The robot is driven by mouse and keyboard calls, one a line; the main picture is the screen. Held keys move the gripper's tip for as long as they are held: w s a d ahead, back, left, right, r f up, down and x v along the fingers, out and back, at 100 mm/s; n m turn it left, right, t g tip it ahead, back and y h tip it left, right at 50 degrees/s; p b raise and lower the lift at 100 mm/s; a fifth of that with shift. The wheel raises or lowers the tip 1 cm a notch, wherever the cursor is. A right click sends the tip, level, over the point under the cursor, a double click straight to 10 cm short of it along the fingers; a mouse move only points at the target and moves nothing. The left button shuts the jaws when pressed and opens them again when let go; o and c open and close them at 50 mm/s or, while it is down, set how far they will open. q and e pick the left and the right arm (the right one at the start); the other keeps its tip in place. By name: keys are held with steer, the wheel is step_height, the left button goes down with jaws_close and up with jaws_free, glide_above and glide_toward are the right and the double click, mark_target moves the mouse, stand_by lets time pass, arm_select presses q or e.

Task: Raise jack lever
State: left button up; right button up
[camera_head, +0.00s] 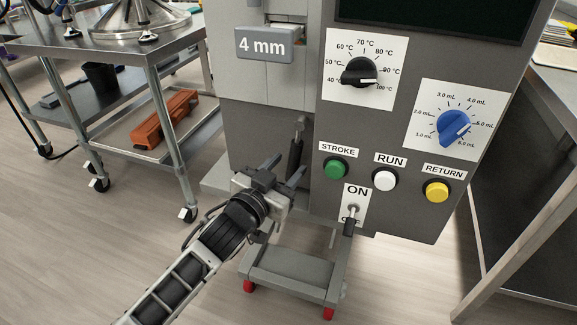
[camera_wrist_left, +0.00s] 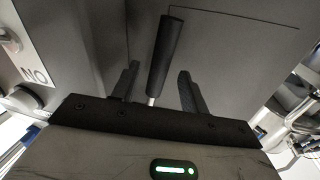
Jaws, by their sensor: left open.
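The jack lever (camera_head: 296,152) has a dark grip and stands near upright against the lower front of the grey machine. In the left wrist view, the lever's black grip (camera_wrist_left: 165,52) rises from a thin metal rod, tilted slightly. My left gripper (camera_head: 283,172) is just in front of the lever and open. In the left wrist view, its two fingers (camera_wrist_left: 158,72) stand apart on either side of the lever, with gaps showing. I cannot tell how deep the lever sits between them. The lever's lower end is hidden behind the gripper. My right gripper is not in view.
Right of the lever, the machine panel carries green (camera_head: 335,168), white (camera_head: 383,179) and yellow (camera_head: 436,191) buttons and an ON switch plate (camera_head: 357,193). A low grey wheeled base (camera_head: 290,268) lies below. A metal cart (camera_head: 150,50) stands left, a table (camera_head: 550,100) right.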

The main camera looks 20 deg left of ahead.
arm_select(q)
steer(key=shift+w+d, duration=0.2)
steer(key=shift+w, duration=0.5)
